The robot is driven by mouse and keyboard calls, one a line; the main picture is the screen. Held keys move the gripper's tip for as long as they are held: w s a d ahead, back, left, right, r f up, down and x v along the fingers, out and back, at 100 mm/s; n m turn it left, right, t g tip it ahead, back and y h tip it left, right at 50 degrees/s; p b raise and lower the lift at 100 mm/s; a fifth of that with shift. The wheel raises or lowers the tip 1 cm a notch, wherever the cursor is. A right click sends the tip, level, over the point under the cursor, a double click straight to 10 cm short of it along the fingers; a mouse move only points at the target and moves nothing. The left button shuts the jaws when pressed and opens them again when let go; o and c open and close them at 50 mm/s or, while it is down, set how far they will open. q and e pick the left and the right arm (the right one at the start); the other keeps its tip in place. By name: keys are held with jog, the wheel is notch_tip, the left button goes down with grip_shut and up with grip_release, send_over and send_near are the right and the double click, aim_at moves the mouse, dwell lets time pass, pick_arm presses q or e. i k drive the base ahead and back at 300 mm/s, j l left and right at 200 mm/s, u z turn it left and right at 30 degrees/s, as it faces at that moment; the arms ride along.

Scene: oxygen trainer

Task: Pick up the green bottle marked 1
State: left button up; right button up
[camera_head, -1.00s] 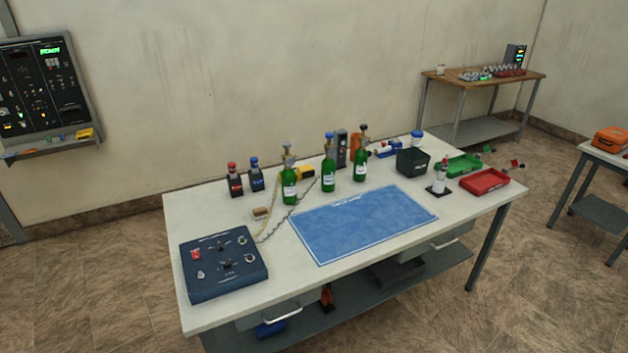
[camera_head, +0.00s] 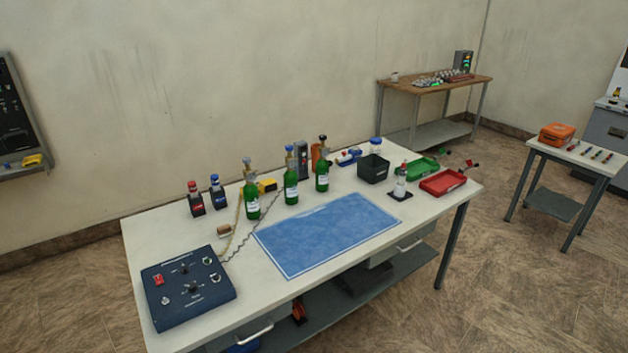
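Three green bottles with white labels stand upright in a row behind the blue mat (camera_head: 325,235) on the white table. The left bottle (camera_head: 251,200) has a grey top and a cord beside it. The middle bottle (camera_head: 291,188) has a blue top. The right bottle (camera_head: 322,177) has a black top. The label markings are too small to read, so I cannot tell which is marked 1. Neither of my grippers is in view.
A dark blue control box (camera_head: 188,287) sits at the table's front left. A black bin (camera_head: 373,169), green tray (camera_head: 421,168) and red tray (camera_head: 443,182) stand at the right. A wooden bench (camera_head: 433,84) and a small side table (camera_head: 580,155) stand beyond. The mat is bare.

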aim_at(322, 166)
jog(key=i+l+u, duration=0.1)
jog(key=u, duration=0.3)
jog(key=i+l+u, duration=0.2)
jog(key=u, duration=0.2)
jog(key=i+l+u, duration=0.15)
jog(key=u, duration=0.25)
jog(key=i+l+u, duration=0.1)
jog(key=l, duration=0.25)
jog(key=i+l+u, duration=0.1)
jog(key=l, duration=0.25)
jog(key=i+l+u, duration=0.15)
jog(key=l, duration=0.25)
